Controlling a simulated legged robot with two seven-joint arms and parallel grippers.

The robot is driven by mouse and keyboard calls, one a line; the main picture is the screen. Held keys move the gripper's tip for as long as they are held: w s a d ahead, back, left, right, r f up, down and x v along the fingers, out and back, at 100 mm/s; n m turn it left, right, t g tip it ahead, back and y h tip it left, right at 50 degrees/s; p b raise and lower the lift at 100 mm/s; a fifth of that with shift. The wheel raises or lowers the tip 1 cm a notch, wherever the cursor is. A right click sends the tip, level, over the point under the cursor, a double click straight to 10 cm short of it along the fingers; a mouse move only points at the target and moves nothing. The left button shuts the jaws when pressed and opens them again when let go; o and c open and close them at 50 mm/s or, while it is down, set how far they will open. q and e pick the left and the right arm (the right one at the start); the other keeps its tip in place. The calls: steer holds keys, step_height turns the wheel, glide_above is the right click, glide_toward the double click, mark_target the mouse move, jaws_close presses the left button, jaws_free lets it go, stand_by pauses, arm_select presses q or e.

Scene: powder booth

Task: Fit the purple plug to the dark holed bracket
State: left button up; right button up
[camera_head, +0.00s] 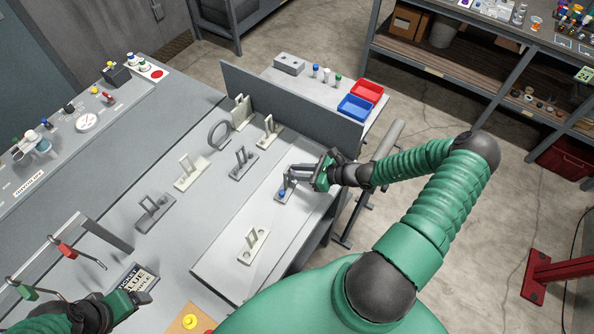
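Other dark brackets stand to the left, one in the middle (242,166) and one farther left (154,210). I cannot make out a purple plug.
Light brackets stand at the near end (252,247) and farther back (190,173). A grey panel (290,108) borders the bench at the back. Beyond it are a red bin (367,91) and a blue bin (355,107). A hook rack (65,248) stands at the left.

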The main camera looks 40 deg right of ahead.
steer(key=o, duration=0.3)
steer(key=shift+s, duration=0.1)
steer(key=shift+b+v, duration=1.3)
steer(key=shift+v, duration=7.05)
steer(key=shift+o, duration=0.2)
